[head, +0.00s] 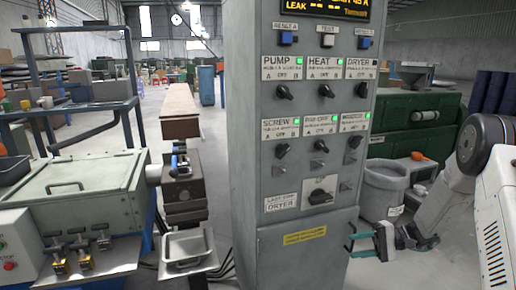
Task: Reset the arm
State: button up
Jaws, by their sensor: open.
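My arm (450,190) reaches in from the right edge of the head view, bent downward. My gripper (350,241) is low, beside the lower right side of the grey control cabinet (243,180). Its two teal-edged fingers point left and are spread apart, with nothing visible between them. Whether the fingertips touch the cabinet I cannot tell. No copper spool can be made out clearly in this view.
The cabinet carries several black knobs and a lit display (320,8). A grey bin (383,190) stands behind my gripper, near green machinery (415,125). A grey machine (75,185) with a metal tray (187,247) stands left. Open floor lies between machine and cabinet farther back.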

jog(key=s+a+r+n+h, duration=0.1)
jog(key=s+r+h, duration=0.4)
jog(key=s, duration=0.6)
jog(key=s+a+r+n+t+h, duration=0.1)
jog(key=s+r+h, duration=0.5)
jog(key=s+r, duration=0.4)
jog(key=s+a+r+n+t+h, duration=0.1)
jog(key=s+r+h, duration=0.4)
jog(key=s, duration=0.8)
jog(key=shift+s+a+r+n, duration=0.3)
jog(key=shift+a+r, duration=0.15)
jog(key=shift+r, duration=0.9)
